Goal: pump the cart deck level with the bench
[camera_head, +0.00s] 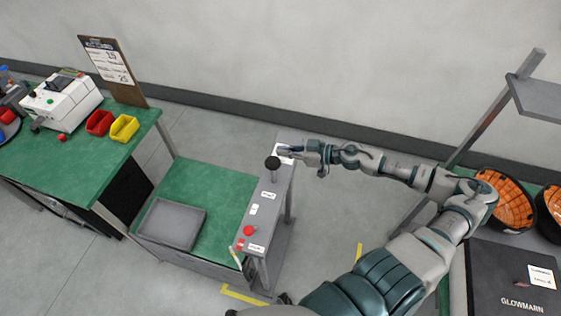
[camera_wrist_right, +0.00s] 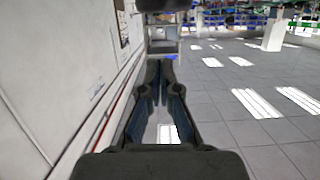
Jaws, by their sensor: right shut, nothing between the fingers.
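The cart has a green deck (camera_head: 222,185) with a shallow grey tray (camera_head: 172,224) on it. The deck sits lower than the green bench top (camera_head: 75,150) at left. A grey control panel (camera_head: 262,215) along the cart's right side carries a black round knob (camera_head: 272,163), a red button (camera_head: 249,230) and white labels. My right gripper (camera_head: 287,151) is at the panel's far end, just beyond and right of the knob; I cannot tell whether it touches anything. Its fingers are shut and empty, as the right wrist view (camera_wrist_right: 161,75) also shows. My left gripper is not in view.
The bench holds a white machine (camera_head: 62,100), red and yellow bins (camera_head: 124,128) and a clipboard (camera_head: 112,70). Orange-lined round baskets (camera_head: 505,198) and a black case (camera_head: 510,280) stand at right. Bare floor lies behind the cart; yellow tape (camera_head: 240,295) marks the floor in front.

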